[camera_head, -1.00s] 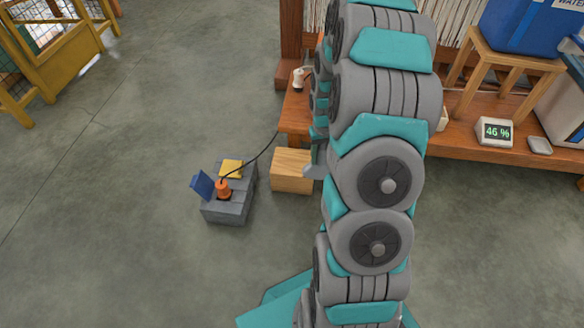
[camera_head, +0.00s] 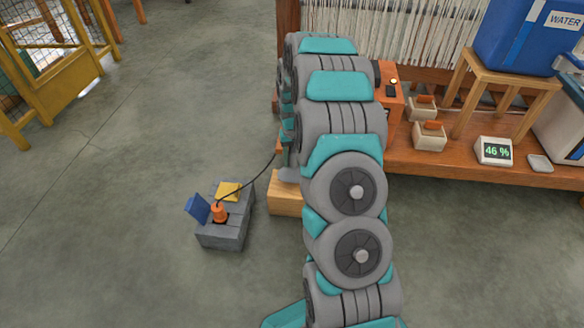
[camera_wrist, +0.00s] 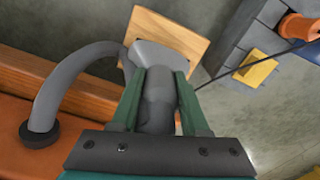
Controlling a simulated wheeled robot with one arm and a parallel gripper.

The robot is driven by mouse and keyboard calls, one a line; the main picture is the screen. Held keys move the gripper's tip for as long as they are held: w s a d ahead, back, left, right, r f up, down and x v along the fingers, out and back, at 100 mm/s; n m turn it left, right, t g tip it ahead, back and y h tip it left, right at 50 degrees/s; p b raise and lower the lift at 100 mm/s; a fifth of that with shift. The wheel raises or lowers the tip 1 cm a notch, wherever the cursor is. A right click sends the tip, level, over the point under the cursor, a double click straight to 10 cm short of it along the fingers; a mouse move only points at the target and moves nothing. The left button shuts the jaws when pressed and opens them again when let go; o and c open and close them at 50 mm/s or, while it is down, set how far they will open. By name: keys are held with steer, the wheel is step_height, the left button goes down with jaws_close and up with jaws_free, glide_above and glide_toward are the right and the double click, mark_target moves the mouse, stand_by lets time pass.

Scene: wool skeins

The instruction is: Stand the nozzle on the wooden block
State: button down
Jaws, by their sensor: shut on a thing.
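The wooden block (camera_head: 285,203) stands on the floor beside the workbench; its pale top also shows in the wrist view (camera_wrist: 184,35). My gripper (camera_wrist: 158,74) is shut on the grey nozzle (camera_wrist: 155,105), its green fingers on either side of the body. The nozzle's flared end (camera_wrist: 155,54) points toward the block and overlaps its top in the wrist view. A curved grey tube with a black end (camera_wrist: 40,135) runs off to the left. In the head view my arm hides most of the nozzle. I cannot tell whether it touches the block.
A grey box (camera_head: 222,235) with an orange plug (camera_head: 219,212), yellow pad (camera_head: 228,191) and blue flap (camera_head: 197,209) stands left of the block. A black cable (camera_head: 252,182) runs from it to the bench (camera_head: 440,160).

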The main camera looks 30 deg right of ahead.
mark_target(292, 166)
steer(key=shift+w+a+f, duration=0.15)
steer(key=shift+w+f, duration=0.05)
steer(key=shift+f, duration=0.05)
steer(key=shift+f+b, duration=0.3)
steer(key=shift+f, duration=1.25)
steer(key=shift+f, duration=0.1)
steer(key=shift+c, duration=2)
jaws_free()
